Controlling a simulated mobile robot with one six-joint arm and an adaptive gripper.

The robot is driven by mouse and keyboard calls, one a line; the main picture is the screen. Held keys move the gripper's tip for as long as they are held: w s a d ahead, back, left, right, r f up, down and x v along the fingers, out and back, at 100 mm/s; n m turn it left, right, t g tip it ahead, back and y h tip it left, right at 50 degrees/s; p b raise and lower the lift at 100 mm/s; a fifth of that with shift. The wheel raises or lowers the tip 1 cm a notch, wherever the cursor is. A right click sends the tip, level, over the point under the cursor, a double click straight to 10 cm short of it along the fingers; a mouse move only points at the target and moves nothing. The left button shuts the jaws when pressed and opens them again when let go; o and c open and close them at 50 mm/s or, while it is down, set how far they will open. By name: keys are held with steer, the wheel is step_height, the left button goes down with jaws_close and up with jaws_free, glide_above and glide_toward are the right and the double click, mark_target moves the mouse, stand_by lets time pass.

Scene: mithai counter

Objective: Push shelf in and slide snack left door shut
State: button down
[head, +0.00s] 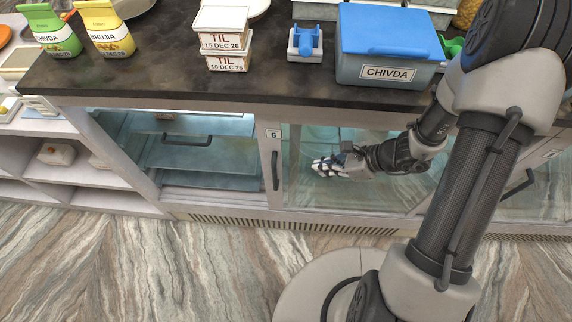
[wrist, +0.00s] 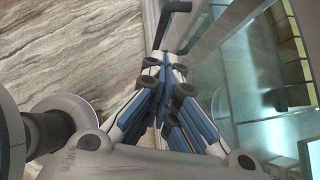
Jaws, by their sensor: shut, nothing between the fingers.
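The sliding glass door (head: 275,150) has a pale frame and an upright dark handle (head: 275,172). It stands in the middle of the cabinet front, with an opening to its left. Inside the opening is a glass shelf (head: 165,153) with a dark bar handle (head: 187,140); I cannot tell exactly how far out it sits. My gripper (head: 318,166) is shut and empty, in front of the glass right of the door handle, fingers pointing left. In the wrist view the closed fingers (wrist: 165,65) point toward the dark handle (wrist: 172,22), seemingly apart from it.
The dark countertop (head: 150,75) overhangs the cabinet. It carries snack pouches (head: 108,32), TIL boxes (head: 225,40), and a blue-lidded CHIVDA tub (head: 388,45). Open pale shelves (head: 90,165) stand at the left. The marbled floor (head: 130,260) in front is clear.

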steer(key=a+r+b+x, duration=0.1)
steer(key=x, duration=0.5)
steer(key=a+r+b+x, duration=0.1)
steer(key=x, duration=0.5)
steer(key=shift+w+b, duration=0.3)
steer(key=shift+b, duration=0.1)
steer(key=shift+a+f, duration=0.1)
